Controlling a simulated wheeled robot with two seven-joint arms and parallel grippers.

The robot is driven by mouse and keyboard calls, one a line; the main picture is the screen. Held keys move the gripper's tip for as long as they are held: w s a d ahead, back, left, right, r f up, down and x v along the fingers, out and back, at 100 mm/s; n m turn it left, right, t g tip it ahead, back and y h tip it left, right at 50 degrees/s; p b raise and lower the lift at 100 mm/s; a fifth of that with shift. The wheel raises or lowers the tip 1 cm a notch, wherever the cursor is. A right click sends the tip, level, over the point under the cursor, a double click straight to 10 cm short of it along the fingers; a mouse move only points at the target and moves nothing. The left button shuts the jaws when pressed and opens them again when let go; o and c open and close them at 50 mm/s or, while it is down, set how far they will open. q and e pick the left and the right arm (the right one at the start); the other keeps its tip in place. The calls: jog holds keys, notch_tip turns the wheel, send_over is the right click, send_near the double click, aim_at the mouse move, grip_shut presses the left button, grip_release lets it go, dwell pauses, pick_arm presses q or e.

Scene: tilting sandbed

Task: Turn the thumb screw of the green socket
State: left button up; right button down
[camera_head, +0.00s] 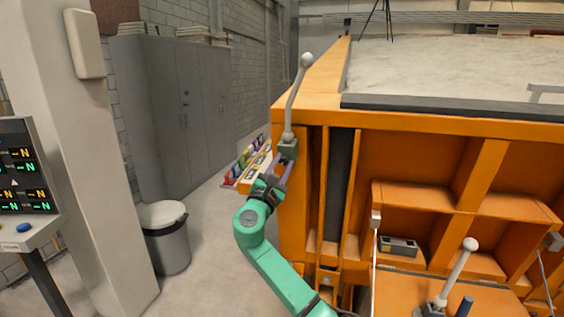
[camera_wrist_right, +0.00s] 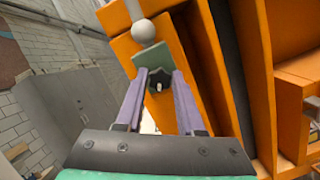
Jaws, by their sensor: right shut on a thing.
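The green socket (camera_head: 287,148) sits at the front left corner of the orange sandbed frame, with a grey ball-topped lever (camera_head: 297,95) standing up from it, leaning slightly right. In the right wrist view the socket (camera_wrist_right: 151,58) is just beyond my fingertips, with the lever's ball above it. The dark thumb screw (camera_wrist_right: 158,80) is on its near face. My right gripper (camera_head: 285,166) reaches up to the socket from below. Its lavender fingers (camera_wrist_right: 160,78) are shut on the thumb screw, one on each side. My left gripper is out of view.
The orange frame (camera_head: 400,120) with its sand surface (camera_head: 450,65) fills the right. A second ball-topped lever (camera_head: 457,270) stands low at right. A bin (camera_head: 165,240), a pillar (camera_head: 105,150) and a display panel (camera_head: 25,180) are at left.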

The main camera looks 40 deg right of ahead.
jog(key=shift+r+n, duration=0.3)
jog(key=shift+n, duration=0.1)
jog(key=c, duration=0.8)
grip_release()
jog(key=shift+c, duration=0.2)
jog(key=shift+o, duration=1.1)
jog(key=shift+f, duration=0.2)
jog(key=b+v, duration=0.6)
jog(key=v, duration=0.8)
jog(key=shift+s+a, duration=0.15)
jog(key=shift+a, duration=0.1)
